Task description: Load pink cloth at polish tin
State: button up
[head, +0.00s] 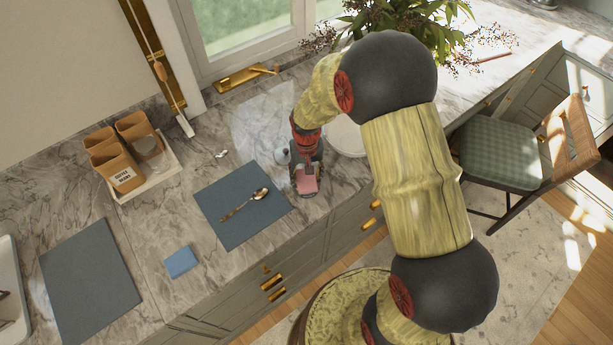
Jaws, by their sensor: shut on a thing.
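The pink cloth (308,184) is at the tip of my gripper (307,177), near the front edge of the marble counter. My gripper points down and is shut on the cloth. Whether the cloth touches the counter is unclear. A small pale round thing (282,156), perhaps the polish tin, stands just left of my gripper; it is too small to identify surely. My gripper and wrist hide part of the counter around the cloth.
A dark mat (232,233) with a spoon (246,204) lies left of my gripper. A blue cloth (181,261) and another dark mat (90,285) lie farther left. A white tray (163,174) holds brown containers. A white plate (345,137) is behind my arm.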

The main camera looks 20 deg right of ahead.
aim_at(307, 179)
dwell(0.3)
jog(key=shift+r+p, duration=2.25)
jog(key=shift+r, duration=1.25)
jog(key=shift+f, duration=0.1)
